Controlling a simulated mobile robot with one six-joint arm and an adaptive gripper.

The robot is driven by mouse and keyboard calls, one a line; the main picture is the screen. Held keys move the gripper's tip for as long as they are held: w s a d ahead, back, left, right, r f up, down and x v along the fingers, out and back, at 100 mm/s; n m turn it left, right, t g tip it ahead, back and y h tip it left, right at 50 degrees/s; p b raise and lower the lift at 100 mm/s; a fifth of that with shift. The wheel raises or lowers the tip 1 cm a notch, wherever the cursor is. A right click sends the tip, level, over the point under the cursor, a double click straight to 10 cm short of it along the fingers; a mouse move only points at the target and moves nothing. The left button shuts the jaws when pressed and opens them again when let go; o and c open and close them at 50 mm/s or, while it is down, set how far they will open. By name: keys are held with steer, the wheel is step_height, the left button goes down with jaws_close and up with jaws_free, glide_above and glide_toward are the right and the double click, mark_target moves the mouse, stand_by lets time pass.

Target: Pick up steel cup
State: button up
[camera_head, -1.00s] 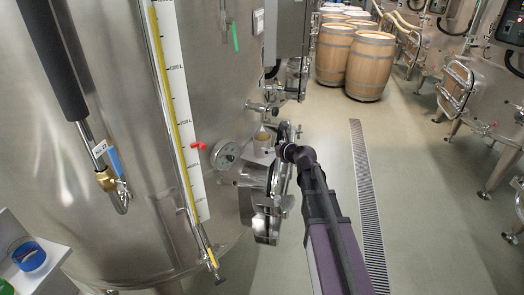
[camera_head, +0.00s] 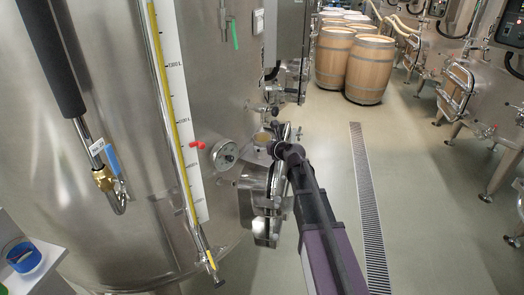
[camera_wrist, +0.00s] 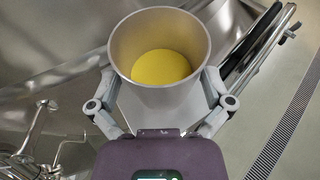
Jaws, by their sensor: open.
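The steel cup (camera_wrist: 158,98) is a plain grey metal cup with yellow contents. It stands upright in the wrist view, between the two fingers of my gripper (camera_wrist: 160,82). The fingers are open, one on each side of the cup. I cannot tell whether either finger touches it. In the head view the cup (camera_head: 262,137) is small and partly hidden beside my wrist, close to the large steel vat. The surface under the cup is mostly hidden.
The large steel vat (camera_head: 110,190) fills the left, with a round gauge (camera_head: 225,154) and a red handle (camera_head: 197,145). A blue container (camera_head: 24,257) stands at lower left. Wooden barrels (camera_head: 369,68) stand at the back. The floor around the drain grate (camera_head: 364,190) is clear.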

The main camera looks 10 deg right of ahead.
steer(key=shift+x, duration=1.1)
steer(key=c, duration=1)
steer(key=shift+r, duration=0.1)
steer(key=shift+r, duration=0.3)
steer(key=s+d, duration=0.4)
steer(key=s, duration=0.4)
steer(key=s+d, duration=0.4)
steer(key=s, duration=0.3)
steer(key=shift+s, duration=0.4)
steer(key=shift+s+d, duration=0.1)
steer(key=shift+d, duration=0.05)
stand_by(0.5)
